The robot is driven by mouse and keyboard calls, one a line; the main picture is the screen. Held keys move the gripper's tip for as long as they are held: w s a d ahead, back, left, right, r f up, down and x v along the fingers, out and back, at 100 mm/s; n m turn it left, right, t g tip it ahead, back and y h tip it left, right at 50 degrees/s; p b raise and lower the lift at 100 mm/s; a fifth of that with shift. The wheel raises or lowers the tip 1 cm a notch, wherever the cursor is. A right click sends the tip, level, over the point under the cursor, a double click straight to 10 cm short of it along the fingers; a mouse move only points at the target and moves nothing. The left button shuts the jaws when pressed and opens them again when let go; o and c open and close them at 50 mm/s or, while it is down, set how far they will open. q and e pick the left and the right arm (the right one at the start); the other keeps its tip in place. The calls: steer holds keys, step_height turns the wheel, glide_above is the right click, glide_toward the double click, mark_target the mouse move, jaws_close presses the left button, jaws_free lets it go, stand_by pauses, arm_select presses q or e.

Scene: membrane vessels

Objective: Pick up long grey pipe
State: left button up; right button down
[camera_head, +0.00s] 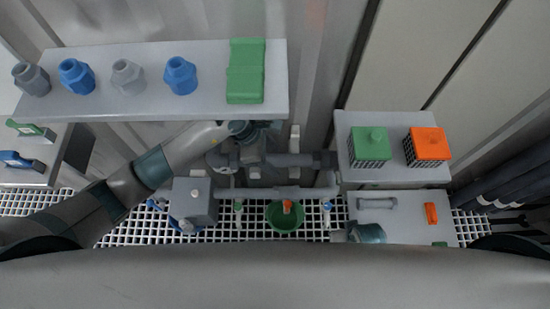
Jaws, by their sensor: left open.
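Several long dark grey pipes (510,185) lie side by side at the right edge, slanting up to the right. A short light grey pipe piece (377,203) lies on the lower right table. Which of these is the task's pipe I cannot tell for sure. My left arm reaches in from the left, under the front of the upper shelf. My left gripper (268,134) is open, just above the grey pipe assembly (275,192) at the wall; its fingertips are hard to make out. My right gripper (342,236) shows only in part at the lower table's front left edge; its jaws are unclear.
The upper shelf (200,108) holds grey and blue fittings and a green block (246,70). A green crate (370,147) and an orange crate (428,146) stand on the right box. A green bowl (286,216) sits on the white grating. Left, a shelf holds green and blue valves.

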mark_target(277, 157)
stand_by(0.3)
arm_select(q)
steer(key=c, duration=1.3)
steer(key=shift+r, duration=0.15)
